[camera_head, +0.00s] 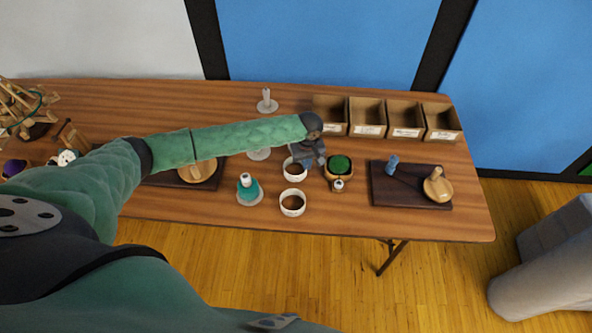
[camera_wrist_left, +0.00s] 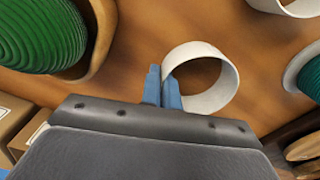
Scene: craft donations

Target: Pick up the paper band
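A white paper band (camera_head: 295,176) stands on the wooden table beside my left gripper (camera_head: 319,161). In the left wrist view this paper band (camera_wrist_left: 222,92) is an open ring, and its near wall passes between the two blue fingertips of my left gripper (camera_wrist_left: 162,88). The fingers are close together on that wall, one inside the ring and one outside. A second white paper band (camera_head: 292,209) stands apart, closer to the table's front edge; part of it shows in the left wrist view (camera_wrist_left: 298,9). My right gripper is not in view.
A green spool in a wooden holder (camera_head: 340,164) stands just right of my left gripper. A teal spool (camera_head: 248,189) is left of the bands. Labelled open bins (camera_head: 368,131) line the back. A dark tray (camera_head: 405,200) lies at the right.

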